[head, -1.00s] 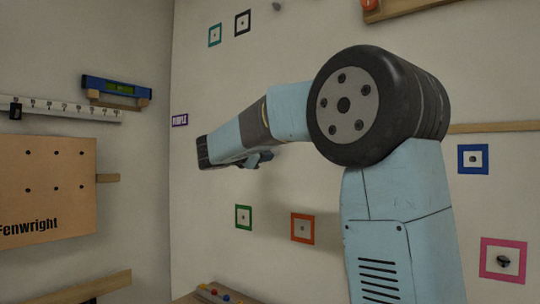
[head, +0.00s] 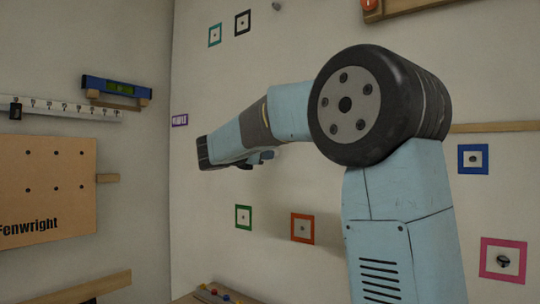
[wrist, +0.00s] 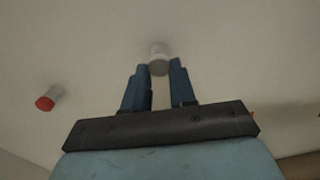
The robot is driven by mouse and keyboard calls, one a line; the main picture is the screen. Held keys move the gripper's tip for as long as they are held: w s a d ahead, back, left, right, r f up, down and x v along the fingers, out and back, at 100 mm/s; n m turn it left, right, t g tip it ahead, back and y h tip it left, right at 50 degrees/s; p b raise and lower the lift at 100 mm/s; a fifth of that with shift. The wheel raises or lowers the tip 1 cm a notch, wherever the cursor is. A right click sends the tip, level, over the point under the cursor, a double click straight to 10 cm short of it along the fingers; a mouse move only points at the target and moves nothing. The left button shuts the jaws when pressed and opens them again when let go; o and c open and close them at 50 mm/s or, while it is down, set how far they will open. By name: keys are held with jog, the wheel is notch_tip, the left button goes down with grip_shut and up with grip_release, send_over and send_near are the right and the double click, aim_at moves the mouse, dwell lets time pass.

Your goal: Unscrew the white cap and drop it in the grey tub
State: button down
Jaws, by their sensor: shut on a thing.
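In the wrist view, the white cap (wrist: 159,68) sits at the near end of a pale stub that stands out from the wall. My gripper (wrist: 160,70) has its two blue fingers on either side of the cap, shut on it. In the head view my gripper (head: 236,160) is small and reaches toward the pale wall; the cap does not show there. The grey tub is not seen in either view.
A red cap (wrist: 45,104) on another stub is at the left in the wrist view. Coloured square frames, such as the orange one (head: 302,228), dot the wall. A brown panel (head: 45,190) and a blue level (head: 116,88) are on the left wall.

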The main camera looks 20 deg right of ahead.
jog(key=shift+f, duration=0.15)
jog(key=n, duration=0.5)
jog(key=shift+s+d, duration=0.1)
dwell(0.3)
jog(key=n, duration=0.5)
jog(key=shift+s, duration=0.1)
jog(key=c, duration=1.1)
grip_release()
jog(key=shift+c, duration=0.2)
jog(key=shift+r, duration=0.2)
